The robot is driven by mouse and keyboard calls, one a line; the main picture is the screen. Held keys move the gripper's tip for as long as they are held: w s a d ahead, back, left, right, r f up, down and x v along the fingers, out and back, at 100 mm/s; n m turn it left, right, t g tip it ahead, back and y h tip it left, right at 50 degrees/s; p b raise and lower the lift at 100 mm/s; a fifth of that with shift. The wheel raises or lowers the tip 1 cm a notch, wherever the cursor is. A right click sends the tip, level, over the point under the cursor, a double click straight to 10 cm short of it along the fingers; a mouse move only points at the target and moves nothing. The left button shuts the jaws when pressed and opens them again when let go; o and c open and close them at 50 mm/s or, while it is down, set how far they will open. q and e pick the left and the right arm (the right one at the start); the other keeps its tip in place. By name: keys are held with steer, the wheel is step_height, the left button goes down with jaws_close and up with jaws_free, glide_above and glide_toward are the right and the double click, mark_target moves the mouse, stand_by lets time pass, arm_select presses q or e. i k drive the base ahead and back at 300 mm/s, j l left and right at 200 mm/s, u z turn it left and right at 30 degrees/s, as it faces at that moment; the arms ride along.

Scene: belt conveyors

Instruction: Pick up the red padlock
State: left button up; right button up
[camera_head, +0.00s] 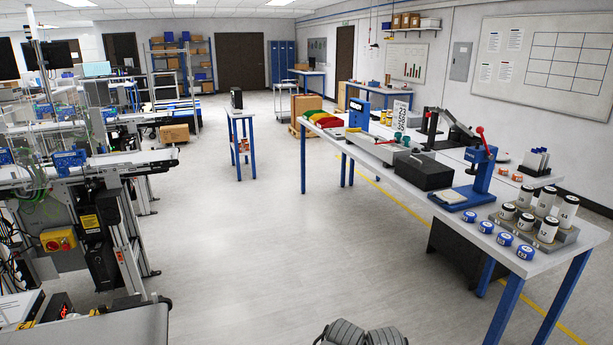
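I cannot make out a red padlock anywhere in the head view. Small red details show on the machine at left, including a red knob on a yellow box (57,240), but none reads clearly as a padlock. Neither of my grippers can be recognised in the view. A dark grey rounded shape shows at the bottom edge, and I cannot tell whether it is part of me.
A long workbench (425,178) at right holds a blue press (478,178), white canisters and blue round pieces. Conveyors (130,160) line the left. A small blue-legged table (240,113) stands mid-room. The grey floor (250,240) between is clear.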

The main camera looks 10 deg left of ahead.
mark_target(66, 246)
steer(key=i+u, duration=0.15)
steer(key=i, duration=0.35)
steer(key=i+u, duration=0.15)
steer(key=i, duration=0.4)
steer(key=i+l+u, duration=0.2)
steer(key=i, duration=0.3)
steer(key=i+l+u, duration=0.15)
steer(key=i, duration=0.4)
steer(key=i+j+u, duration=0.1)
steer(key=i+u, duration=0.75)
steer(key=i+l+u, duration=0.15)
steer(key=i+u, duration=0.15)
steer(key=u, duration=0.15)
steer(key=i+l+u, duration=0.3)
steer(key=u, duration=0.15)
steer(key=i+l+u, duration=0.55)
steer(key=u, duration=0.15)
steer(key=i+u, duration=0.2)
steer(key=i, duration=0.35)
steer(key=i+u, duration=0.25)
steer(key=i, duration=0.25)
steer(key=i+l+u, duration=0.2)
steer(key=i, duration=0.3)
steer(key=i+l+u, duration=0.2)
steer(key=i, duration=0.35)
